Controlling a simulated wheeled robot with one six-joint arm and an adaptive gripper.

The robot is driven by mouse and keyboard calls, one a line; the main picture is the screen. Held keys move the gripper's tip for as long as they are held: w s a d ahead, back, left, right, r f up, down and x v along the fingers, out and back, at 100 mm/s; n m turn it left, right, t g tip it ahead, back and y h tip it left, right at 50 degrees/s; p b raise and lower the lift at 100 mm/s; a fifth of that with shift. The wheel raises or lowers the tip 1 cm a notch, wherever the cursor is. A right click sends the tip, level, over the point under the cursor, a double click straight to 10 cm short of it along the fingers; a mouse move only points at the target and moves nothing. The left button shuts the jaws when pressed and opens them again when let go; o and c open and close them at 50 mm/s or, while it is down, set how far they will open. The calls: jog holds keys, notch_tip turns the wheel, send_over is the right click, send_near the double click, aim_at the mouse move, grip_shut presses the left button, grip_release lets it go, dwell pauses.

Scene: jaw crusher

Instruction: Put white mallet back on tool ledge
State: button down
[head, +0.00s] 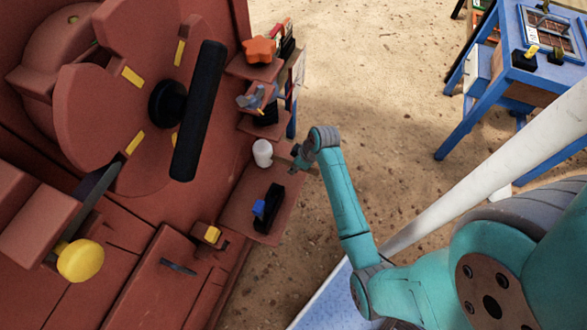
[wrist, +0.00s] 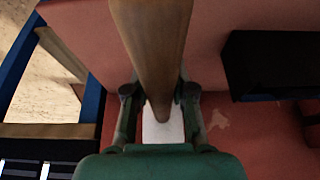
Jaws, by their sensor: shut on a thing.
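The white mallet's pale head (head: 262,152) shows in the head view over the back of the red tool ledge (head: 236,205). My gripper (head: 297,158) is just right of the head, at the ledge's outer side. In the wrist view my gripper's fingers (wrist: 158,94) are closed on the mallet's brown wooden handle (wrist: 152,38). Part of the white head (wrist: 163,128) shows below the handle, between the fingers. The green gripper body hides the rest. I cannot tell whether the head touches the ledge.
A black tool with a blue part (head: 268,208) lies on the same ledge, nearer the front. Small shelves above hold an orange star-shaped knob (head: 259,50) and a grey-blue item (head: 257,97). A blue table (head: 510,75) stands far right. Sandy ground between is clear.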

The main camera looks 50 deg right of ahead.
jog(key=shift+f, duration=0.7)
jog(key=shift+w+f, duration=0.25)
jog(key=shift+f, duration=0.3)
jog(key=c, duration=1)
grip_release()
jog(key=shift+f, duration=0.1)
